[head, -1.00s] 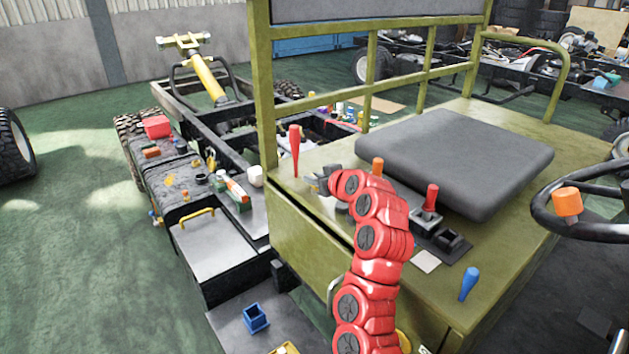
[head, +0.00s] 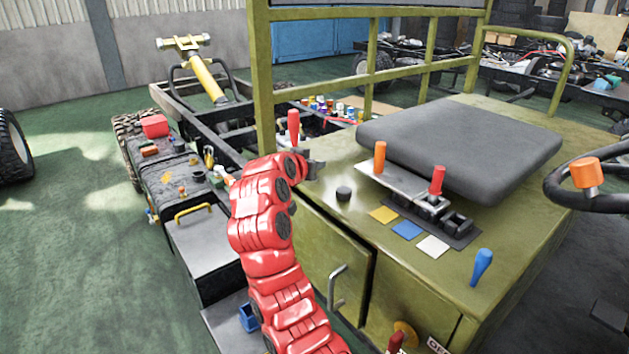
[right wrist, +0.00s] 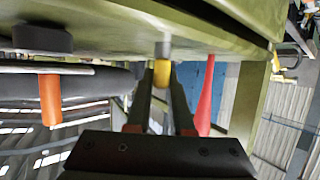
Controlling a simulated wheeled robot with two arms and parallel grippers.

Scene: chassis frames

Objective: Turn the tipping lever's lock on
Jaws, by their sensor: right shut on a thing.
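In the head view, my right gripper (head: 313,165) is at the left rear corner of the green seat box, close beside the upright red lever (head: 293,127). In the right wrist view, its two fingers (right wrist: 162,112) are shut on a small yellow knob (right wrist: 162,74) with a grey metal base at the box surface. The red lever (right wrist: 208,95) stands apart, just right of the fingers there. The yellow knob is hidden in the head view, and I cannot tell its turn position. My left gripper is not in view.
A steering wheel (head: 557,200) stands at the right.

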